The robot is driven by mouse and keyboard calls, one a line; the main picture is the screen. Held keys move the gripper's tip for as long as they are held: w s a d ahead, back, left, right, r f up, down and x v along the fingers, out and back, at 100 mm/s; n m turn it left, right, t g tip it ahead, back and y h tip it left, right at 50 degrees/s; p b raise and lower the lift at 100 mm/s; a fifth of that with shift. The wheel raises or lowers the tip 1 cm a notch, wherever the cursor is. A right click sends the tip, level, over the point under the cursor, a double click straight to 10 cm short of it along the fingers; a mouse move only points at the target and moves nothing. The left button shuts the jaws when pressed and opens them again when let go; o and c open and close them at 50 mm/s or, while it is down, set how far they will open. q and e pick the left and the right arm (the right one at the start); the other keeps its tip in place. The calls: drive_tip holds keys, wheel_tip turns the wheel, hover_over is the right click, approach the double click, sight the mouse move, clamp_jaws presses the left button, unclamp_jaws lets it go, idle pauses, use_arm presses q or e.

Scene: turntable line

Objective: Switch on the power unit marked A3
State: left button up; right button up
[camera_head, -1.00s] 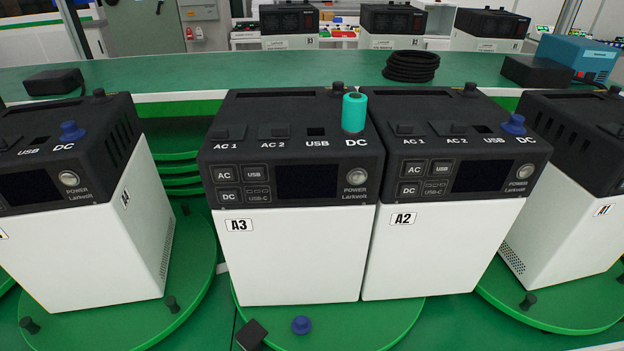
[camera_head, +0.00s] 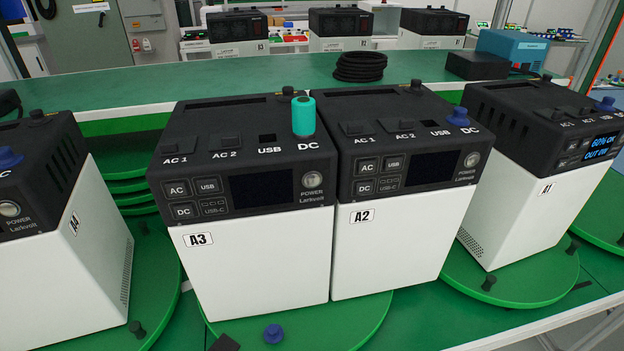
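The power unit marked A3 (camera_head: 255,262) stands upright on a green turntable (camera_head: 352,328), left of the middle in the head view. Its top is black and its lower body white. Its screen (camera_head: 262,189) is dark. Its round POWER button (camera_head: 312,180) is silver, at the right of the front panel. A teal cylinder (camera_head: 303,116) stands in its DC socket on top. Neither of my grippers is in view.
Unit A2 (camera_head: 395,235) stands close to A3's right, screen dark. Unit A1 (camera_head: 515,215) at right has a lit screen. A4 (camera_head: 72,265) stands at left. A blue cap (camera_head: 273,333) lies before A3. A black cable coil (camera_head: 360,66) lies behind.

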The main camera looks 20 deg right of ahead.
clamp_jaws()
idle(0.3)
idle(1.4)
